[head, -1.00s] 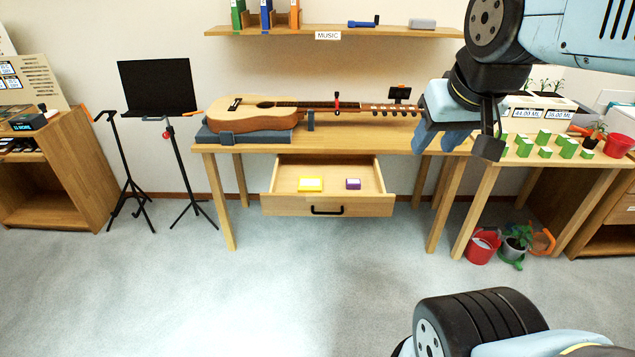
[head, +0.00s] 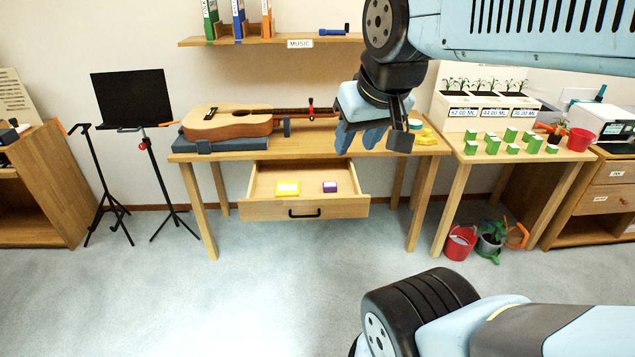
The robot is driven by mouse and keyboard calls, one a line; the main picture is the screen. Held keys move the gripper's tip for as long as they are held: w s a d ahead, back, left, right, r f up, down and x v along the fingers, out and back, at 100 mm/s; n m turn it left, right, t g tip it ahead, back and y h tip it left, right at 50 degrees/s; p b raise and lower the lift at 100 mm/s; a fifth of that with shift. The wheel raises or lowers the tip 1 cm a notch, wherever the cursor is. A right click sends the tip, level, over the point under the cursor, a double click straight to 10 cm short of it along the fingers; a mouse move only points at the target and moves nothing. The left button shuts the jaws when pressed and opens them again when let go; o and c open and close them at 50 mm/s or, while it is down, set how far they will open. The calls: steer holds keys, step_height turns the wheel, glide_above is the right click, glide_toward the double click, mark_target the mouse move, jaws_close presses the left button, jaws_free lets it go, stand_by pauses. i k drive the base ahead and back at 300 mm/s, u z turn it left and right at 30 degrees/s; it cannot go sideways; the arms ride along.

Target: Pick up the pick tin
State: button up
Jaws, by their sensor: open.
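A yellow box with a pale top (head: 287,188) and a smaller purple box with a white top (head: 330,187) lie apart in the open drawer (head: 262,209) of the guitar table. I cannot tell from their looks which is the pick tin. My gripper (head: 372,138) is open and empty. It hangs fingers down in front of the right part of the table, above and to the right of the drawer in the picture. It hides the guitar's headstock.
The guitar (head: 228,123) lies on the table (head: 270,148) above the drawer. A music stand (head: 132,98) stands left. A yellow item (head: 428,136) is at the table's right end. Green boxes (head: 510,134) and planters fill the right table.

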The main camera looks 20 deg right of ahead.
mark_target(327, 187)
steer(key=u, duration=0.05)
steer(key=i, duration=1)
steer(key=z, duration=0.1)
